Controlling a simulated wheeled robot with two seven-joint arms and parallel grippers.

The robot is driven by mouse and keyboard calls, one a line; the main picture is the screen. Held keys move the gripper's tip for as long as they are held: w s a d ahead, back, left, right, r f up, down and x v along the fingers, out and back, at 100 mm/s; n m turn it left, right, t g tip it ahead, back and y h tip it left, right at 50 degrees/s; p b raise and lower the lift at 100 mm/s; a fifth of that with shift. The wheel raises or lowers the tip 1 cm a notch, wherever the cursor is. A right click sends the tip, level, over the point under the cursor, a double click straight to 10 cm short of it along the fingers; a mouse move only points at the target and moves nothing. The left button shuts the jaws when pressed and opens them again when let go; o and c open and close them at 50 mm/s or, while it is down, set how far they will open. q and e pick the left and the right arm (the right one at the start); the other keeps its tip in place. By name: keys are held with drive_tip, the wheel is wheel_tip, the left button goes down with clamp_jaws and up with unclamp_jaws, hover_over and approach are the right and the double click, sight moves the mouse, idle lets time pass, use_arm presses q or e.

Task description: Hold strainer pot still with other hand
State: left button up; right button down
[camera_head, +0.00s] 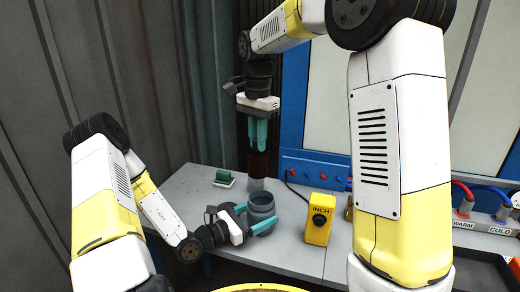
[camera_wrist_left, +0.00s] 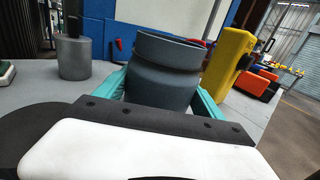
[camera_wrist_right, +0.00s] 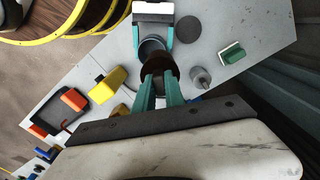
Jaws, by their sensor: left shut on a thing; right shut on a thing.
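The blue-grey strainer pot (camera_head: 260,205) stands upright on the table. My left gripper (camera_head: 250,219) is shut around it from the side; in the left wrist view the pot (camera_wrist_left: 165,75) fills the space between the teal fingers. My right gripper (camera_head: 264,134) is higher up, pointing down, shut on a dark brown round container (camera_head: 258,163). In the right wrist view this container (camera_wrist_right: 158,66) is between the teal fingertips and overlaps part of the pot (camera_wrist_right: 151,47). What is inside either one is hidden.
A small grey cylinder (camera_wrist_left: 73,60) stands beside the pot. A green-and-white block (camera_head: 224,179) lies at the back left, a yellow INCH box (camera_head: 320,219) at the right. Bare grey table (camera_head: 285,258) shows in front. Warm and cold hose fittings (camera_head: 470,208) are far right.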

use_arm(q)
drive_tip(key=shift+f, duration=0.2)
use_arm(e)
drive_tip(key=w+a+r, duration=0.2)
drive_tip(key=w, duration=0.3)
drive_tip(key=shift+w+r, duration=0.15)
drive_tip(key=shift+r, duration=0.25)
drive_tip(key=shift+a, duration=0.1)
use_arm(q)
drive_tip(key=o, duration=1.5)
drive_tip(key=shift+r, duration=0.15)
